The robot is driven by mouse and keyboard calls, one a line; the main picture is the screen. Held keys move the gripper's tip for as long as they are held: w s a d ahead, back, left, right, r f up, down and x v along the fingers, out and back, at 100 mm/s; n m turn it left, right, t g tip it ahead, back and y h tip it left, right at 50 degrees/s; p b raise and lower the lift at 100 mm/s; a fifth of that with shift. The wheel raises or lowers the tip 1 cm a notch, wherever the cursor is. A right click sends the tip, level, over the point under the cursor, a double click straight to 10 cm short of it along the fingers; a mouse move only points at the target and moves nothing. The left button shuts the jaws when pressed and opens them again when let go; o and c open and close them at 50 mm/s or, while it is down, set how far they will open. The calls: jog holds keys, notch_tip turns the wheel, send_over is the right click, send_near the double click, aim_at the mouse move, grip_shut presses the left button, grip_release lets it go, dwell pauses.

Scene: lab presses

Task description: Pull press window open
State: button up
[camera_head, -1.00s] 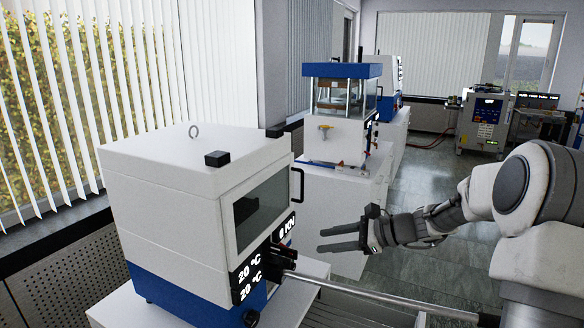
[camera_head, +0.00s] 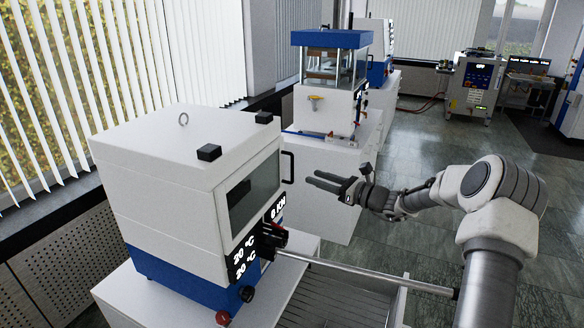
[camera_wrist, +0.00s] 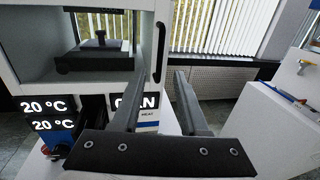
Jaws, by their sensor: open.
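The near press (camera_head: 175,180) is a white box with a blue base. Its dark window (camera_head: 254,194) sits flush in the front, apparently closed. A black bar handle (camera_head: 288,167) stands at the window's right edge; in the wrist view the handle (camera_wrist: 158,52) is upright, between the lines of the two fingers. My gripper (camera_head: 311,179) is open and empty, just right of the handle and apart from it. In the wrist view my gripper (camera_wrist: 159,78) points toward the press front, its fingers spread. The press chamber (camera_wrist: 100,40) shows at upper left, with a dark block and knob inside.
A black lever (camera_head: 272,237) and a long metal bar (camera_head: 365,275) jut from the press front below my gripper. Temperature displays (camera_head: 241,258) are beside the lever. A second press (camera_head: 330,100) stands behind on a white cabinet (camera_head: 318,190). The floor to the right is open.

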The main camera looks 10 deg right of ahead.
aim_at(292, 180)
jog(key=p+x, duration=0.1)
jog(key=x, duration=0.8)
jog(key=shift+w+a, duration=0.15)
grip_shut()
dwell(1.0)
